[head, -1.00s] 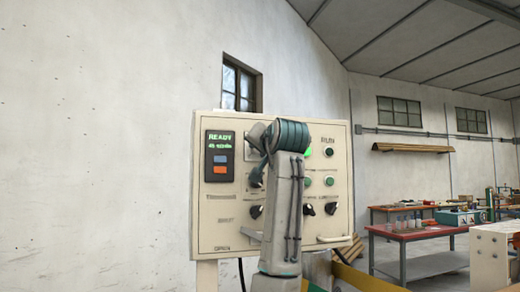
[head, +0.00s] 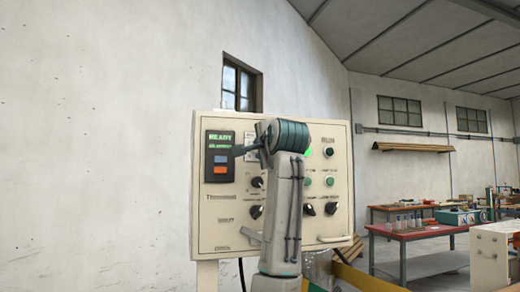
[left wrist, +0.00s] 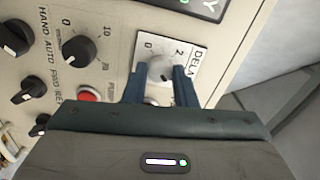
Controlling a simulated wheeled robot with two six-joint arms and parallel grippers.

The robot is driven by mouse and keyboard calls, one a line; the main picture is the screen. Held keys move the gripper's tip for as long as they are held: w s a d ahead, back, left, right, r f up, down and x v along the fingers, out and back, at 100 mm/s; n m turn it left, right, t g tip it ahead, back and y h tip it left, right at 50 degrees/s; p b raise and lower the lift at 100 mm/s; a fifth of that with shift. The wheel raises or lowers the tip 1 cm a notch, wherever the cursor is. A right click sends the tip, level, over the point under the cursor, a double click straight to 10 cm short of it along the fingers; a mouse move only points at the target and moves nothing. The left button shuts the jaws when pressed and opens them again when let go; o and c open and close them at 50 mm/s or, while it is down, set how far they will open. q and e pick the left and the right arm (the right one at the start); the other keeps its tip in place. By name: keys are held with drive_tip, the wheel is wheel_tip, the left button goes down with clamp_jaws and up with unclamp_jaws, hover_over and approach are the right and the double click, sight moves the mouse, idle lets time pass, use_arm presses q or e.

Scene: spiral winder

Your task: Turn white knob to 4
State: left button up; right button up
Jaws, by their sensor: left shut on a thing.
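The white knob (left wrist: 160,70) sits on a white dial plate marked DELA… in the left wrist view. The marks 0 and 2 show on the plate; the others are hidden, and I cannot tell where the knob points. My left gripper (left wrist: 161,82) is shut on the white knob, one blue finger on each side. In the head view my left gripper (head: 248,150) is in front of the upper part of the cream control panel (head: 230,236), where my arm hides the knob. My right gripper is in neither current view.
A black knob (left wrist: 79,50) marked 0, 10 and 20 and a red button (left wrist: 88,95) are beside the white knob. The display (head: 219,139) reads READY. A green-lit button and several black knobs are on the panel. A red table (head: 415,232) stands at the right.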

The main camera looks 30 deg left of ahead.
use_arm(q)
drive_tip(key=shift+m, duration=0.3)
drive_tip(key=o, duration=1)
drive_tip(key=b+v, duration=0.3)
drive_tip(key=v, duration=0.8)
use_arm(e)
drive_tip(key=w, duration=0.6)
drive_tip(key=shift+w+a+r, duration=0.2)
drive_tip(key=shift+r, duration=0.25)
use_arm(q)
drive_tip(key=shift+w, duration=0.1)
use_arm(e)
drive_tip(key=shift+a, duration=0.1)
